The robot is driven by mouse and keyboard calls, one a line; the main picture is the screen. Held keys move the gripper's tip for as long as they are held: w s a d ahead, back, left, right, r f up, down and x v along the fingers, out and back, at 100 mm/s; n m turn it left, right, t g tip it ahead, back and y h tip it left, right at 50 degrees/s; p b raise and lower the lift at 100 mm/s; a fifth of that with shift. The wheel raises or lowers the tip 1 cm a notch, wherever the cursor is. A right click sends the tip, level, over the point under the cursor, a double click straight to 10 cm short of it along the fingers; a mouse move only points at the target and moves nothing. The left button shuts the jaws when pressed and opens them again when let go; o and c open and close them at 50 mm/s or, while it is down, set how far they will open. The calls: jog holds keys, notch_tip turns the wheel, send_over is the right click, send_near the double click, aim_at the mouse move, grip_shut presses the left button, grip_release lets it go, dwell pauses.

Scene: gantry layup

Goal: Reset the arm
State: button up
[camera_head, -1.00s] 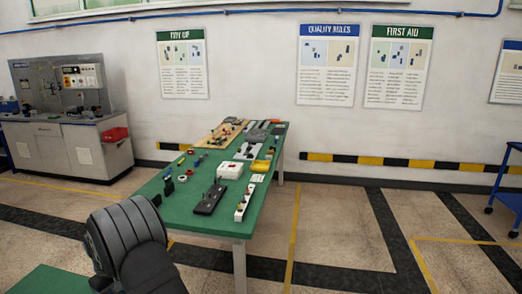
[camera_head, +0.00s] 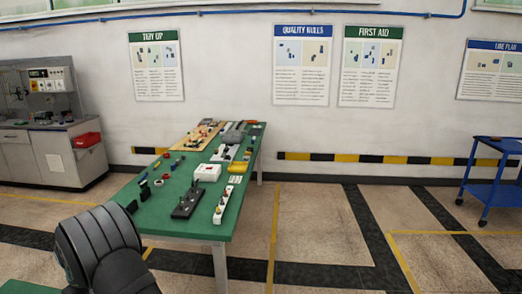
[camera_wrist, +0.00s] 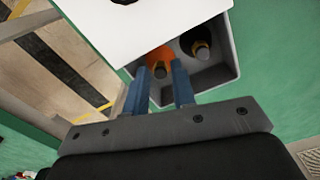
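My gripper (camera_wrist: 165,72) shows in the wrist view with two blue fingers standing apart and a gap between them. The fingertips are in front of a grey open box (camera_wrist: 218,85). Inside the box are an orange piece (camera_wrist: 158,60) and a dark round piece with a gold ring (camera_wrist: 202,50). The orange piece appears between and beyond the fingertips; I cannot tell whether they touch it. A white panel (camera_wrist: 140,25) hides part of the box. In the head view my dark arm link is at lower left, and my gripper is not seen.
A green table (camera_head: 160,222) carries a white box (camera_head: 207,173), a black fixture (camera_head: 187,202), a pale strip with pegs (camera_head: 222,204) and several small parts. A grey workbench (camera_head: 50,155) stands at left, a blue cart (camera_head: 492,190) at right. Floor right of the table is clear.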

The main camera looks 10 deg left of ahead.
notch_tip(320, 180, up, 12)
jog(key=f, duration=0.1)
notch_tip(320, 180, down, 12)
jog(key=shift+r, duration=0.25)
jog(key=r, duration=0.3)
jog(key=d+r, duration=0.1)
jog(key=r, duration=0.1)
jog(key=shift+w, duration=0.3)
jog(key=w+d+r, duration=0.4)
jog(key=d+r, duration=0.3)
jog(key=d, duration=0.3)
jog(key=s+d+f+n, duration=0.1)
jog(key=s+d+f, duration=0.2)
jog(key=s+d, duration=1.5)
jog(key=shift+s+d, duration=0.4)
jog(key=shift+s, duration=1.3)
